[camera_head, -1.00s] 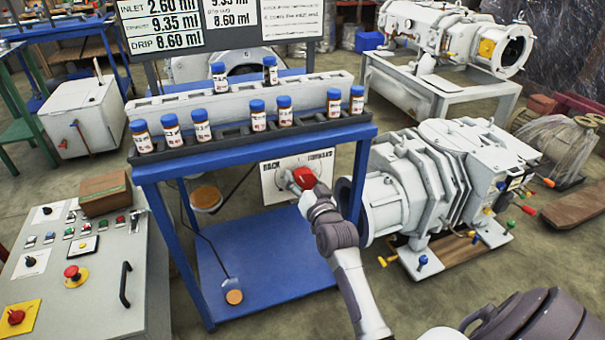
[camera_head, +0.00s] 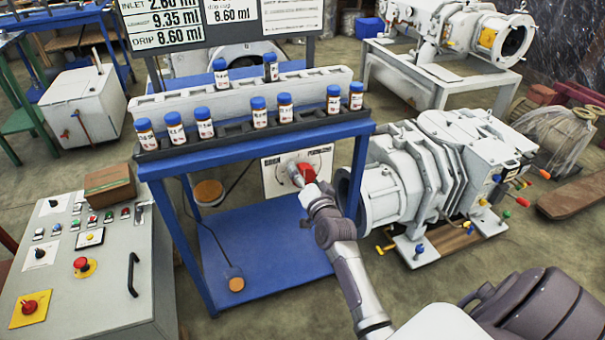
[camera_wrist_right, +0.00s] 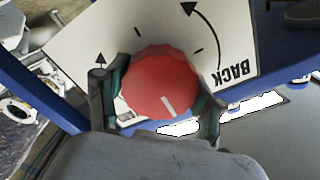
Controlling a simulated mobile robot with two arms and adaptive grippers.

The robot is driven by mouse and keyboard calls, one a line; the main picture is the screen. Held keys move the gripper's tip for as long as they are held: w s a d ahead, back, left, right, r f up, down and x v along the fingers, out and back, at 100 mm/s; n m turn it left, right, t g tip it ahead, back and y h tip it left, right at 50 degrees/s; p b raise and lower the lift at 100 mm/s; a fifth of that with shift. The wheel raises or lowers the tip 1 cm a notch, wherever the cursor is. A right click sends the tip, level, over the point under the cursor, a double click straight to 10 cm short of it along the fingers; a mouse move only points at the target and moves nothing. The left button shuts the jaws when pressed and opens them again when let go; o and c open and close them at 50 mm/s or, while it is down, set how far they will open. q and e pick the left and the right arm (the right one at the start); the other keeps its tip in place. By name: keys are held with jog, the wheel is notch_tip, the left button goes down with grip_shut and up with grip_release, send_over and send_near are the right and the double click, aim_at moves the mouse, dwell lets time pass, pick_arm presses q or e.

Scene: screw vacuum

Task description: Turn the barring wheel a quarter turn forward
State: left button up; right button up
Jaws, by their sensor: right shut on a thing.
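The barring wheel is a red knob (camera_head: 306,172) on a white plate (camera_head: 270,178) under the blue bench's front edge. In the right wrist view the red knob (camera_wrist_right: 160,82) carries a pale line pointing to the lower right of the picture. The white plate (camera_wrist_right: 100,38) there shows a curved arrow, tick marks and the word BACK. My right gripper (camera_head: 300,180) is shut on the knob, and in the wrist view its two fingers (camera_wrist_right: 158,100) press on the knob's sides. My left gripper is not in view.
The blue bench (camera_head: 262,138) carries a rack of several blue-capped bottles (camera_head: 258,114). A white vacuum pump (camera_head: 440,165) stands close to the right of my arm. A control cabinet (camera_head: 95,255) stands at the left. The lower blue shelf is mostly clear.

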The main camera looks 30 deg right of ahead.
jog(key=o, duration=1.1)
jog(key=shift+o, duration=0.2)
jog(key=shift+s+a, duration=0.1)
jog(key=shift+s, duration=0.25)
jog(key=v, duration=1.1)
jog(key=shift+s, duration=0.15)
